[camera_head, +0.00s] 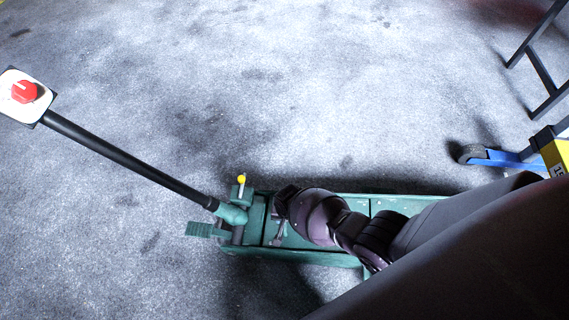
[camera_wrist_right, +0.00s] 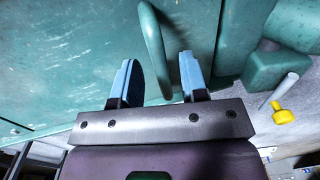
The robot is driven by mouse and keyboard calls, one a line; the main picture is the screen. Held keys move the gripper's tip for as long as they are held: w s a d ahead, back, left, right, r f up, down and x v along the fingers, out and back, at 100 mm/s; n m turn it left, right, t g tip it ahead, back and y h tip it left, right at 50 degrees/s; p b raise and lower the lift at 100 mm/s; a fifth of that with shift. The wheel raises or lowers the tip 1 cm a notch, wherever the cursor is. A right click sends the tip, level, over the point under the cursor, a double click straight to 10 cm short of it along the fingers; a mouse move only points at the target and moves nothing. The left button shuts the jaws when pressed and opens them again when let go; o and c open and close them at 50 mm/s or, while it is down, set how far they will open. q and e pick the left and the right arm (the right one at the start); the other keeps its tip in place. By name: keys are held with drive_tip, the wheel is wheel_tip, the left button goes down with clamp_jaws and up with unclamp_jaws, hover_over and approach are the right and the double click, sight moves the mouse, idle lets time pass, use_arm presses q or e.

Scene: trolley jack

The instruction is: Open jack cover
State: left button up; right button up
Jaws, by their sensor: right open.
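The green trolley jack (camera_head: 320,257) lies on the floor, its long black lever (camera_head: 125,160) reaching up to the left. Its flat green cover (camera_wrist_right: 60,65) fills the left of the right wrist view and is partly hidden by my right arm in the head view. A curved green handle (camera_wrist_right: 153,45) stands out from the cover. My right gripper (camera_wrist_right: 162,72) is open, with the handle between its two fingers and gaps showing on both sides. In the head view the right gripper (camera_head: 277,236) is over the jack's left part. My left gripper is in neither view.
A red knob (camera_head: 24,92) on a white plate tops the lever. A yellow-tipped pin (camera_head: 241,180) stands beside the lever's base. A blue wheeled frame (camera_head: 492,157) and dark metal legs (camera_head: 541,70) are at the right. The floor beyond the jack is clear.

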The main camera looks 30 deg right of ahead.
clamp_jaws()
drive_tip(key=shift+r, duration=0.1)
idle(0.3)
